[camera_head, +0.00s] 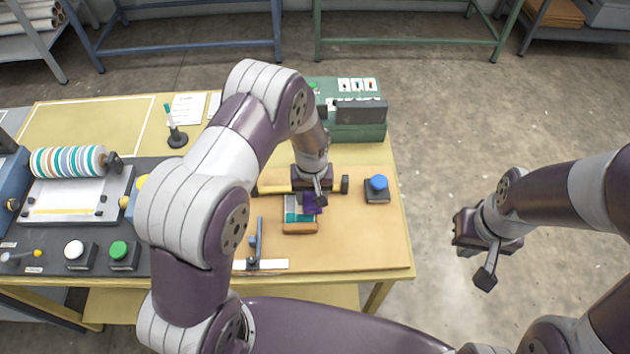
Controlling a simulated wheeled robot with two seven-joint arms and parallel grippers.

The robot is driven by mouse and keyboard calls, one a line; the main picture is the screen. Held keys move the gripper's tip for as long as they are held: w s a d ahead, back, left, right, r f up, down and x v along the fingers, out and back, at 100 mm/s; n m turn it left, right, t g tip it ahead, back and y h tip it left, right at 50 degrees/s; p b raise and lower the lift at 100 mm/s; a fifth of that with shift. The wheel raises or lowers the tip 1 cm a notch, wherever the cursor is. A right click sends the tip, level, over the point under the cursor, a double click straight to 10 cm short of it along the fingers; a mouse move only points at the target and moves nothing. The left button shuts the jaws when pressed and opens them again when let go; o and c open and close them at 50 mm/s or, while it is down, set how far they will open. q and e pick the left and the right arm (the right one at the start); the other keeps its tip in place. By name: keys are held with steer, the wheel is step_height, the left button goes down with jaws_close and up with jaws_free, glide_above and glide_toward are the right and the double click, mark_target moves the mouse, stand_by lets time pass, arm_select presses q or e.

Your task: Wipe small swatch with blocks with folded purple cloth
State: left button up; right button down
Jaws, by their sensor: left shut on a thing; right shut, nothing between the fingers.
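The folded purple cloth (311,203) is small in the head view and lies at the fingertips of my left gripper (317,194). That gripper is shut on the cloth, low over the tan board. The small swatch with blocks (293,213), white and teal, sits directly below and beside the cloth, with an orange-brown edge in front. The gripper and cloth cover part of it; I cannot tell whether the cloth touches it. My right gripper (474,258) is shut and empty, over the floor to the right of the table.
A blue knob on a dark base (377,188) stands right of the swatch. A blue-handled tool (255,240) lies to its left. A green box (358,126) stands behind. The striped roller press (69,162) and white and green buttons are at the left. The tan board's (365,240) front right is clear.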

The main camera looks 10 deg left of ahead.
arm_select(q)
steer(key=shift+a+r, duration=0.1)
steer(key=shift+r, duration=0.55)
steer(key=shift+w+d+r+p, duration=0.1)
steer(key=shift+d+r+p, duration=0.05)
steer(key=shift+r+p, duration=0.4)
steer(key=shift+d+r+p, duration=0.15)
steer(key=shift+r+p, duration=0.4)
steer(key=shift+r, duration=0.3)
steer(key=shift+a+r+p, duration=0.15)
steer(key=shift+r+p, duration=0.1)
steer(key=shift+p, duration=0.1)
steer(key=shift+f, duration=0.1)
